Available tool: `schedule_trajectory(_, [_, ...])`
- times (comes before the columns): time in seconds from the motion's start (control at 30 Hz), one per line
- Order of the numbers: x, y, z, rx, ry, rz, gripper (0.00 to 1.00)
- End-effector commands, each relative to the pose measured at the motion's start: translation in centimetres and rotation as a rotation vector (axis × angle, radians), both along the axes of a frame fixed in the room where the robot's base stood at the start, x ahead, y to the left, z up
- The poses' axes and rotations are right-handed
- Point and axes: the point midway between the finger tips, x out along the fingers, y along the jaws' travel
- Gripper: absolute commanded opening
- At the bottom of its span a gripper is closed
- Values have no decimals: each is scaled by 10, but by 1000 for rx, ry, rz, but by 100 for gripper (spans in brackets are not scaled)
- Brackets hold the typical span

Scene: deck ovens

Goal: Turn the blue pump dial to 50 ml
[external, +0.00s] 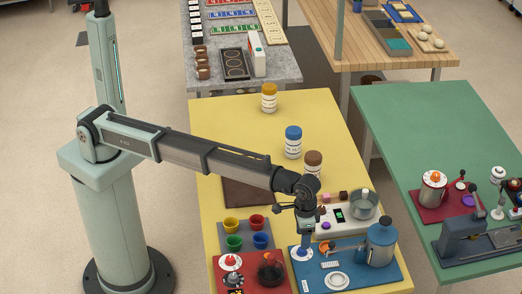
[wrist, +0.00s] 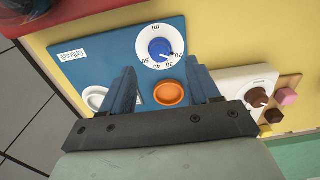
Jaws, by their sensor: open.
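The blue pump dial (wrist: 160,48) is a round blue knob on a white scale disc marked 20, 30, 40, 50 and ml. A pale mark on the knob seems to face the 20–30 side, but it is too small to read exactly. The dial sits on a blue board (wrist: 100,62). In the external view, the dial (external: 301,254) is at the board's left, just below my gripper (external: 305,240). In the wrist view, my gripper (wrist: 161,78) has its two blue fingers spread apart, with nothing held. The dial shows beyond the fingertips.
An orange round button (wrist: 169,93) shows between the fingers. The blue board carries a blue pot-like vessel (external: 381,242) and a white ring dish (external: 336,281). A white scale device (external: 340,214) stands behind.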

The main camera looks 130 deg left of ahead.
Motion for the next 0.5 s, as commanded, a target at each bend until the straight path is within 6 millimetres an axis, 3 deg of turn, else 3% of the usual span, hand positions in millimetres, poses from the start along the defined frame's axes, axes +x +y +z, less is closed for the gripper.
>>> schedule_trajectory(0.2, [0, 0, -33, 1, 1, 0, 61])
schedule_trajectory(0.5, [0, 0, -53, 1, -1, 0, 61])
